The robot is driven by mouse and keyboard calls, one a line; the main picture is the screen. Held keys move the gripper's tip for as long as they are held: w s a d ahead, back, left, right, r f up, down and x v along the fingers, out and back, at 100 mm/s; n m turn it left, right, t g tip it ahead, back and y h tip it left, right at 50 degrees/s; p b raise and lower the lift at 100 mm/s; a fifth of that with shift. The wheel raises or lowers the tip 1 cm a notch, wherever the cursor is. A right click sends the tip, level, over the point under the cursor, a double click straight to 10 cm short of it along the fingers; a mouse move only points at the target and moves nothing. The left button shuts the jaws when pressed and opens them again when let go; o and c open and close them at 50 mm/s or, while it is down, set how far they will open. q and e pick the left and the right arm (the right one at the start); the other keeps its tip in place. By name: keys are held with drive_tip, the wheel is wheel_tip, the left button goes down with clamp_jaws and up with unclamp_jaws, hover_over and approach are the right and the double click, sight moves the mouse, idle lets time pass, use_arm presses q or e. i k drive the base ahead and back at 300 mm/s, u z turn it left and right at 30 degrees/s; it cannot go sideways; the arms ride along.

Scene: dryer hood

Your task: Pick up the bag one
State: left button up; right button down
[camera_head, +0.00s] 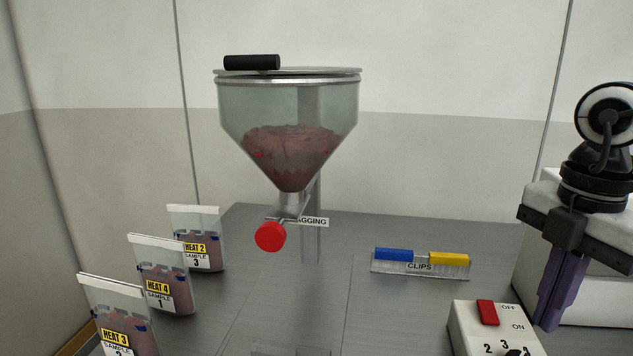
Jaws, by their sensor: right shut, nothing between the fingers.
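Three clear bags with reddish contents stand in a row at the left of the grey table. The middle bag (166,288) reads "HEAT 4, SAMPLE 1". The bag behind it (204,250) reads "HEAT 2, SAMPLE 3". The nearest bag (112,308) reads "HEAT 3"; its sample number is cut off by the bottom edge. My right gripper (548,318) is at the far right, pointing down with its purple fingers shut and empty, behind the switch box and far from the bags. My left gripper is not in view.
A glass hopper (290,105) with reddish granules and a red knob (270,236) stands mid-table. A clear clip holder (420,267) holds a blue and a yellow clip. A switch box (468,322) is at the lower right. The table between bags and clips is mostly clear.

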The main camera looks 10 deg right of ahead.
sight(162, 266)
drive_tip(key=k, duration=1.2)
